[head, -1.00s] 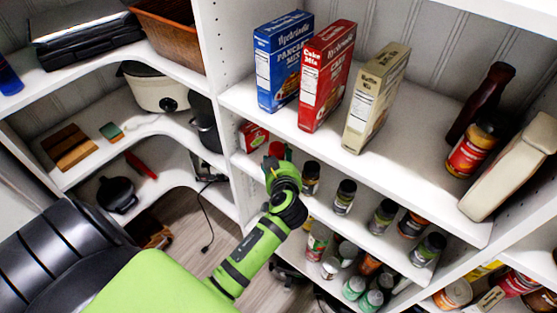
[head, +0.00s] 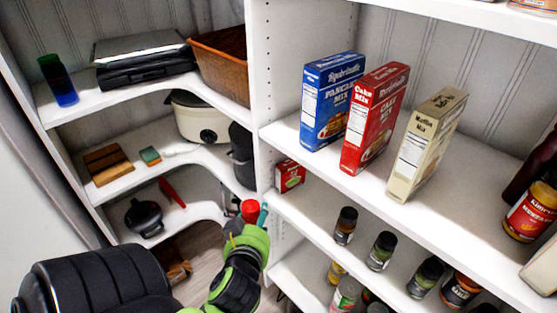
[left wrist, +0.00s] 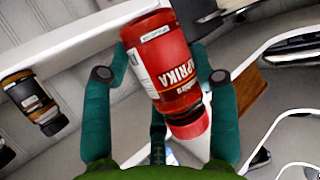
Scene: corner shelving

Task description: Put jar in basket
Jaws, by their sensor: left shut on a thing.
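The jar is a red paprika bottle (left wrist: 165,65) with a red cap, held between the teal fingers of my left gripper (left wrist: 160,75) in the left wrist view. Its label reads upside down there. In the head view my left gripper (head: 250,215) is in front of the shelf divider, low and left of the spice shelf, with the red top of the jar (head: 250,208) showing. The brown wicker basket (head: 222,65) sits on the upper corner shelf, above and left of the gripper. My right gripper is not in view.
A white cooker (head: 203,120) and a black pot (head: 241,155) stand below the basket. A black case (head: 145,70) is left of it. The white divider (head: 285,80) separates the corner shelves from boxed mixes (head: 372,118) and spice jars (head: 382,250).

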